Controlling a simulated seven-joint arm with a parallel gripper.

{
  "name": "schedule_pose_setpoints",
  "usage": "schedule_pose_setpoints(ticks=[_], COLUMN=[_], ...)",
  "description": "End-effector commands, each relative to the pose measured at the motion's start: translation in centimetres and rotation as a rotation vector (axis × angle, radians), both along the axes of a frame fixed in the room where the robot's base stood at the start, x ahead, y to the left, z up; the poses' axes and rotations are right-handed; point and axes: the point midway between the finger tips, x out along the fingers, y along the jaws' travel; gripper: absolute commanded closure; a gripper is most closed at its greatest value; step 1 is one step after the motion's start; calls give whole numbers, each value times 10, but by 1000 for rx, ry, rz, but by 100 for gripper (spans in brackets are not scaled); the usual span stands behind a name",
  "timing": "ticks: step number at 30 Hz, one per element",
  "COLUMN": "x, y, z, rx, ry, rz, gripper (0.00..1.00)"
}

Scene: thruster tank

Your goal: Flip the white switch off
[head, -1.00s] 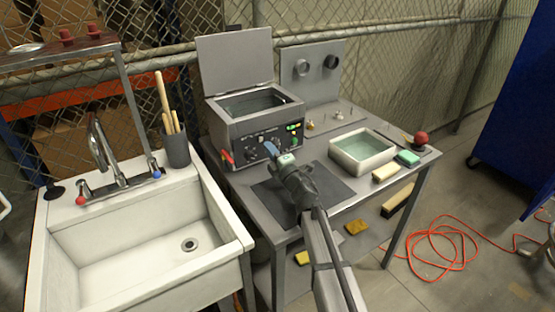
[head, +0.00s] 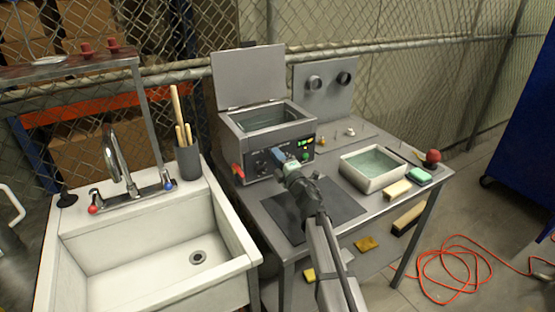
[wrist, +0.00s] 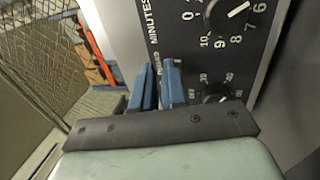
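The white switch cannot be picked out in either view. The control panel (head: 290,155) on the front of the grey tank unit (head: 262,125) shows dark knobs and green lights in the head view. My gripper (head: 277,154) is right in front of this panel and covers part of it. In the wrist view, my gripper's two blue fingers (wrist: 158,65) point at the panel's left part, by the MINUTES lettering. A narrow gap shows between the fingers, with small lettering behind it. A large dial (wrist: 232,14) and a smaller knob (wrist: 217,94) are to their right.
The tank's lid (head: 248,77) stands open. A red-handled part (head: 237,172) is at the unit's left front corner. A white basin (head: 372,168) of liquid stands on the right of the table, and a white sink (head: 150,265) is on the left. A dark mat (head: 340,207) lies under my arm.

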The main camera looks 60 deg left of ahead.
Motion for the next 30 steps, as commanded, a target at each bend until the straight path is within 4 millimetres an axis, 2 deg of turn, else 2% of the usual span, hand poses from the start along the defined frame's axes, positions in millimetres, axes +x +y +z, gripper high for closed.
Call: schedule_pose_setpoints(ticks=[1,5,11,14,24,30], x=[1,1,1,0,-1,0], y=[12,15,7,-9,-82,-116], z=[6,7,10,12,20,27], rx=[10,12,14,13,6,5], ry=[3,3,3,3,1,1], rz=[6,8,8,7,0,-1], gripper=[100,100,100,100,100,100])
